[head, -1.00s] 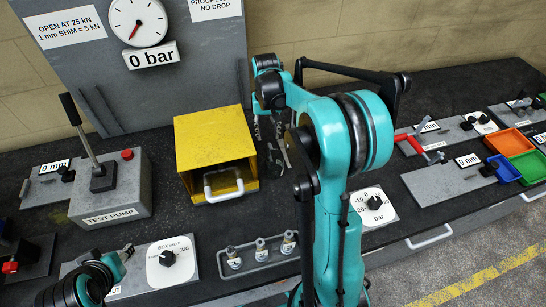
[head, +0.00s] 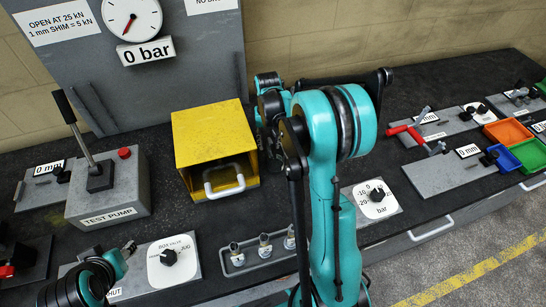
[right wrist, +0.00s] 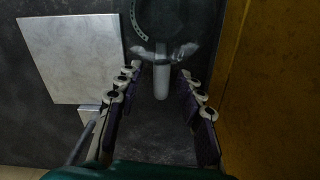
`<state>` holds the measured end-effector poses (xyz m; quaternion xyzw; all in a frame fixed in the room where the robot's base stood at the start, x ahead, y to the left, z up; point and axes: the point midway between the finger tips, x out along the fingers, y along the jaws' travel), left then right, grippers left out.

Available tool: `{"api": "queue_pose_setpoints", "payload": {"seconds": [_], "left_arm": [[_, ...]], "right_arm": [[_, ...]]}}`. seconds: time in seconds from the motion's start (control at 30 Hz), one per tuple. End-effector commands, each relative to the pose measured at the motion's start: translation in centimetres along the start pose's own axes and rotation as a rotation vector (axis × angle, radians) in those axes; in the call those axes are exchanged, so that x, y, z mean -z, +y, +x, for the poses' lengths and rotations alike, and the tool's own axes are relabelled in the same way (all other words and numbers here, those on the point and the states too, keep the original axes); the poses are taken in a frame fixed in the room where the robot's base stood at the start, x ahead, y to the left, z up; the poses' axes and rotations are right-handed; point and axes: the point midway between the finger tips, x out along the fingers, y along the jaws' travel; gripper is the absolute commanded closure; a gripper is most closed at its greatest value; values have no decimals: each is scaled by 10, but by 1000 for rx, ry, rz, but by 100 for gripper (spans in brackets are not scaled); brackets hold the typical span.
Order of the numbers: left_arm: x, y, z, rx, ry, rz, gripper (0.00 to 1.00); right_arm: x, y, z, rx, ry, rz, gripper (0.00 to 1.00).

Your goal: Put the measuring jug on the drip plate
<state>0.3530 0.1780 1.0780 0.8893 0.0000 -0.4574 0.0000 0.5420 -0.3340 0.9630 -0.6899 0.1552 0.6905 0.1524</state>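In the right wrist view, a dark round vessel with pale scale marks, apparently the measuring jug (right wrist: 170,18), stands at the top edge, partly cut off. A grey upright piece, apparently its handle (right wrist: 161,80), points towards me between my fingertips. My right gripper (right wrist: 162,85) is open around this piece, with gaps on both sides. A pale square plate, likely the drip plate (right wrist: 70,58), lies flat to the left and looks empty. In the head view, my right arm hides the jug and plate. My left gripper (head: 125,252) is at the lower left, its fingers unclear.
A yellow box (head: 212,140) with a white handle stands close beside my right gripper. The test pump (head: 108,190) with its lever is at the left. A rack of small fittings (head: 262,250) is in front. Orange, blue and green trays (head: 508,131) stand far right.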

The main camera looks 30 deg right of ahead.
Motion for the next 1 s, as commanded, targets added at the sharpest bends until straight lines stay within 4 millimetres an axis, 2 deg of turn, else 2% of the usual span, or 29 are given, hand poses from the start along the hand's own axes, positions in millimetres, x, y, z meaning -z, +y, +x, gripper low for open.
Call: {"api": "queue_pose_setpoints", "payload": {"seconds": [0.03,0.1,0.17,0.53,0.67,0.77,0.9,1.0], "left_arm": [[0,0,0,0,0,0,60],[0,0,0,0,0,0,60],[0,0,0,0,0,0,60],[0,0,0,0,0,0,60],[2,0,-2,0,0,0,60],[4,0,-6,0,0,0,60],[9,0,-13,0,0,0,60],[12,0,-17,0,0,0,60]], "right_arm": [[0,0,0,0,0,0,68],[0,0,0,0,0,0,86],[0,0,0,0,0,0,100],[0,0,-1,0,0,0,100],[0,0,-7,0,0,0,100],[0,0,-19,0,0,0,100],[0,0,-45,0,0,0,100],[-10,22,-57,0,0,5,100]]}}
